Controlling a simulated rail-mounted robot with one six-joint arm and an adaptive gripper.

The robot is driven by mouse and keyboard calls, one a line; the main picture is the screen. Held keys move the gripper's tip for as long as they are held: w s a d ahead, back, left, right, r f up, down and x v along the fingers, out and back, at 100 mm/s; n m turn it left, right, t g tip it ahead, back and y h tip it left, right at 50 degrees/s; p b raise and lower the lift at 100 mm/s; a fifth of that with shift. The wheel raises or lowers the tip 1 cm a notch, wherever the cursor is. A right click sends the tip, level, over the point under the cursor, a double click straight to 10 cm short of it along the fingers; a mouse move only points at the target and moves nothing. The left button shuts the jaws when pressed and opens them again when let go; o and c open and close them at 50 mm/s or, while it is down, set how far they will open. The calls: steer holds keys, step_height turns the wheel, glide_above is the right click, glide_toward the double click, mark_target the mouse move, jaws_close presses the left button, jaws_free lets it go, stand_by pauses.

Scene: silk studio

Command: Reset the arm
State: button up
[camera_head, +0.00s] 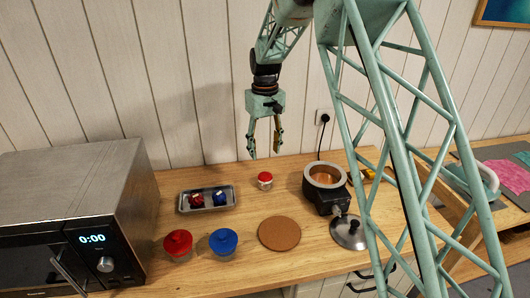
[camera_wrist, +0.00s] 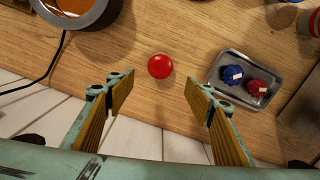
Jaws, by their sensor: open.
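My gripper (camera_head: 265,137) hangs fingers down above the back of the wooden counter, open and empty. In the wrist view my gripper (camera_wrist: 160,92) shows its two yellow-padded fingers spread wide apart. My arm reaches down from the top of the head view.
A metal tray (camera_head: 185,205) holds a red and a blue item. A pot heater (camera_head: 325,190) and metal lid (camera_head: 348,232) stand right; a microwave (camera_head: 75,210) stands left.

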stand_by(0.3)
steer(key=s+d+r+m+t+b, duration=0.1)
steer(key=s+d+r, duration=0.5)
steer(key=s+r, duration=0.25)
steer(key=s+d+r+m+b, duration=0.1)
steer(key=s+d+r, duration=0.4)
steer(key=s+r, duration=0.3)
steer(key=s+d+r+m+t+b, duration=0.1)
steer(key=s+d+r, duration=0.55)
steer(key=s, duration=0.35)
steer(key=s+d+f+m+t+b, duration=0.1)
steer(key=s+d, duration=0.2)
steer(key=s, duration=1.3)
steer(key=s+d+f+m+t+b, duration=0.1)
steer(key=s+d, duration=0.3)
steer(key=s, duration=1.3)
steer(key=shift+f+m+b, duration=0.4)
steer(key=shift+f+b, duration=0.15)
steer(key=shift+d, duration=0.1)
